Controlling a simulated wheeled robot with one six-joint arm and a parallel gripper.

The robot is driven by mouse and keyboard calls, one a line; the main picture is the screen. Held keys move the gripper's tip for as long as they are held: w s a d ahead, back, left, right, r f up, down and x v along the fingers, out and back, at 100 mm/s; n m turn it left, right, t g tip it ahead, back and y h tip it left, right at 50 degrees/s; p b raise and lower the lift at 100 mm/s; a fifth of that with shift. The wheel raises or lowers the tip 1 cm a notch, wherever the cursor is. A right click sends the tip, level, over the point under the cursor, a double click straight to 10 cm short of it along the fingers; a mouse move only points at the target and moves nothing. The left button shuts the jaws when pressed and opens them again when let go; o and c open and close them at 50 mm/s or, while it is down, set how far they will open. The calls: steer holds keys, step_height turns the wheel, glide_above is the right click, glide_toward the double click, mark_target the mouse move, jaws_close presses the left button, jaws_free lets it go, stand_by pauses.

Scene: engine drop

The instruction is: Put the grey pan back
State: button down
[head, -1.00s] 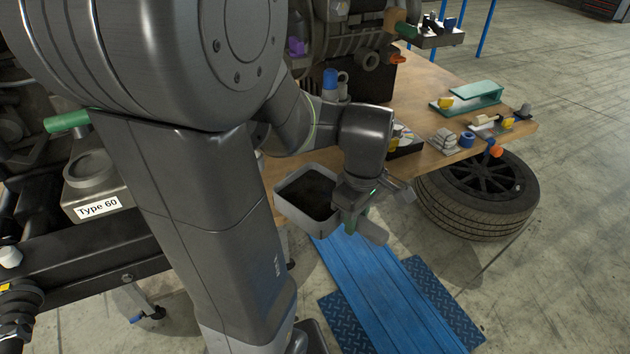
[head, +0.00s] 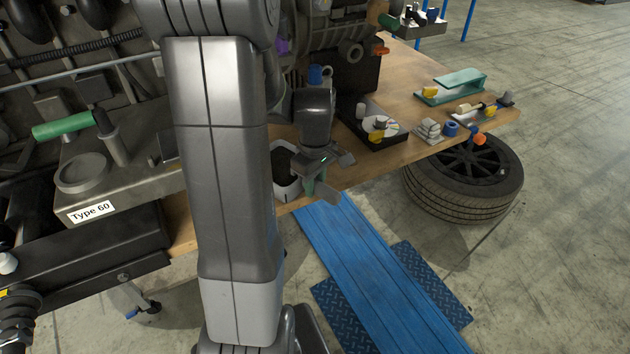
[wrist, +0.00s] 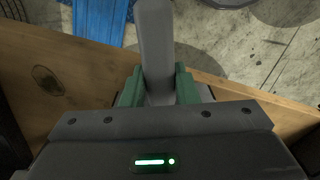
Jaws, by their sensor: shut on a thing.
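The grey pan (head: 287,190) with a dark inside shows in the head view, partly hidden behind my arm, near the wooden table's front edge. My gripper (head: 314,186) is shut on the pan's handle (head: 327,196), which sticks out toward the front right. In the wrist view the green fingers of my gripper (wrist: 158,88) close on both sides of the grey handle (wrist: 155,45). The pan's body is out of sight in the wrist view. I cannot tell whether the pan touches the table.
The wooden table (head: 410,145) holds a black tray (head: 380,130), a teal bracket (head: 452,90) and small parts. A tyre (head: 465,185) lies on the floor at right. A grey unit labelled Type 60 (head: 125,185) stands left. A blue ramp (head: 345,265) lies in front.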

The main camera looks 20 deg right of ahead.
steer(key=c, duration=1.1)
jaws_free()
steer(key=shift+f, duration=0.1)
step_height(320, 180, up, 12)
steer(key=shift+r, duration=0.15)
